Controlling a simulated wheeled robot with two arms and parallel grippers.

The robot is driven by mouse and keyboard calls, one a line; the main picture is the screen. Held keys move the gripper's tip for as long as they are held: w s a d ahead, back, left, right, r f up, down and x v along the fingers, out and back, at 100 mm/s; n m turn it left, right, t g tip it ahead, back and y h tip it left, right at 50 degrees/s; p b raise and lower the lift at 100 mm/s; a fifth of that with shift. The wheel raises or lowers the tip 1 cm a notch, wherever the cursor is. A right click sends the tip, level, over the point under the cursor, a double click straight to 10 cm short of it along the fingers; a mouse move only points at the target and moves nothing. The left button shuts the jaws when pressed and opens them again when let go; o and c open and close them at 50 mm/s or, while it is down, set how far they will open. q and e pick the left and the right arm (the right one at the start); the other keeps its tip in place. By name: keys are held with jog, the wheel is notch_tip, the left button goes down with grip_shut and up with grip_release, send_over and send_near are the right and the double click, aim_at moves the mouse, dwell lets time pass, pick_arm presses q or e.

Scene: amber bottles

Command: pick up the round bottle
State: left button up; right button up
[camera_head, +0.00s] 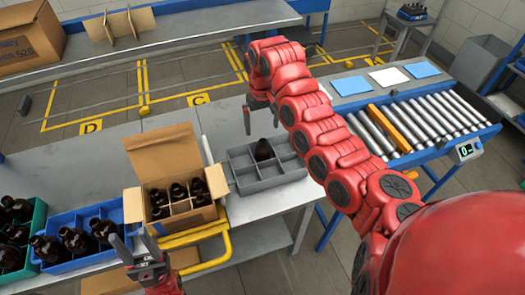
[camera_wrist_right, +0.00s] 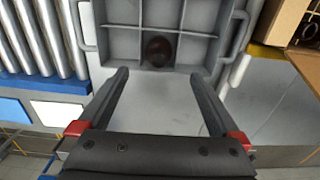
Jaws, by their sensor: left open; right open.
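A dark amber bottle (camera_head: 264,150) stands alone in a compartment of the grey divided crate (camera_head: 247,186). In the right wrist view this bottle (camera_wrist_right: 158,50) shows from above as a dark round shape in the crate (camera_wrist_right: 212,48). My right gripper (camera_head: 260,117) is open and empty above the crate. In the right wrist view its fingertips (camera_wrist_right: 160,75) lie either side of the line to the bottle, with the bottle beyond them. My left gripper (camera_head: 132,237) is open and empty at the table's front, below the cardboard box.
An open cardboard box (camera_head: 168,161) with several bottles stands left of the crate. A blue crate (camera_head: 63,222) and a green crate (camera_head: 37,216) with bottles are further left. A roller conveyor (camera_head: 410,130) lies to the right.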

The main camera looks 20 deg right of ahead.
aim_at(263, 141)
notch_tip(263, 141, down, 4)
jog(key=shift+r+p, duration=0.1)
jog(key=shift+p, duration=0.35)
jog(key=shift+d+f+p, duration=0.1)
jog(key=shift+f+p, duration=0.1)
jog(key=shift+p, duration=0.1)
notch_tip(263, 141, down, 4)
jog(key=shift+f+p, duration=0.2)
jog(key=shift+p, duration=1.05)
jog(key=shift+f, duration=0.25)
jog(key=c, duration=1.5)
jog(key=shift+r, duration=0.1)
